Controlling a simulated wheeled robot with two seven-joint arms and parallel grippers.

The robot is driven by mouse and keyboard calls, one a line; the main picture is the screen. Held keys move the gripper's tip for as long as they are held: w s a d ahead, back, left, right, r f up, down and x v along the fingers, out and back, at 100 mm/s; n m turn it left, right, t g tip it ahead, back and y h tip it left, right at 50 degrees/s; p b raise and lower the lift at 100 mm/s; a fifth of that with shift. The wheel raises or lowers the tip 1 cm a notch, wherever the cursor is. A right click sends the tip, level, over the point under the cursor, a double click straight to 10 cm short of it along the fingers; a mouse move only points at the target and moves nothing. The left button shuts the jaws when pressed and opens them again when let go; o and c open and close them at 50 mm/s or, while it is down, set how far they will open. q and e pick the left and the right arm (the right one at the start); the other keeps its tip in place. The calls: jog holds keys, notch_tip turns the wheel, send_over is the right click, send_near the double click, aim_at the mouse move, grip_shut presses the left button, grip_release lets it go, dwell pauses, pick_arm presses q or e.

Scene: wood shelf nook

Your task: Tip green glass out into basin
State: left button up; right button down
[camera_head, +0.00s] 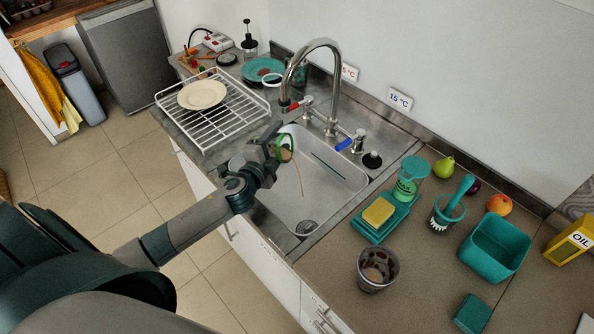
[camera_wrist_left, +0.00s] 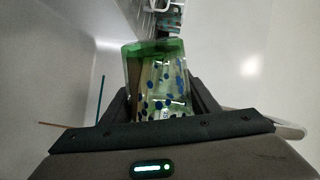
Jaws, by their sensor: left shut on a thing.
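My left gripper (camera_head: 272,150) is shut on the green glass (camera_head: 287,148) and holds it over the left part of the steel basin (camera_head: 335,180). The glass looks tilted, with its mouth toward the basin. In the left wrist view the glass (camera_wrist_left: 160,85) is see-through green with blue dots, between the fingers. A thin brown stick or streak (camera_head: 299,182) shows below the glass; I cannot tell whether it touches the glass. A thin dark teal stick (camera_head: 326,164) lies in the basin. My right gripper is not in view.
The tall faucet (camera_head: 333,80) arches behind the glass. A white dish rack (camera_head: 213,115) with a plate (camera_head: 202,95) stands left of the basin. On the right counter are a sponge (camera_head: 378,211) on a teal tray, a dark cup (camera_head: 377,270) and a teal tub (camera_head: 495,248).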

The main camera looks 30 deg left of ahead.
pick_arm(q)
jog(key=shift+w+d+f+m, duration=0.1)
jog(key=shift+d+f+m, duration=0.1)
jog(key=shift+d+m, duration=0.25)
dwell(0.6)
jog(key=shift+d+f+m, duration=0.2)
jog(key=shift+f+m, duration=0.15)
jog(key=shift+m, duration=0.4)
dwell(0.5)
jog(key=shift+d+r+m+y+p, duration=0.25)
jog(key=shift+m+p, duration=0.25)
jog(key=shift+p, duration=0.35)
jog(key=shift+f, duration=0.1)
jog(key=n+b, duration=0.1)
jog(key=a+n, duration=0.1)
jog(key=n, duration=0.1)
jog(key=shift+a+r+b, duration=0.2)
jog(key=shift+r+b, duration=0.1)
jog(key=shift+b, duration=0.05)
jog(key=shift+a, duration=0.1)
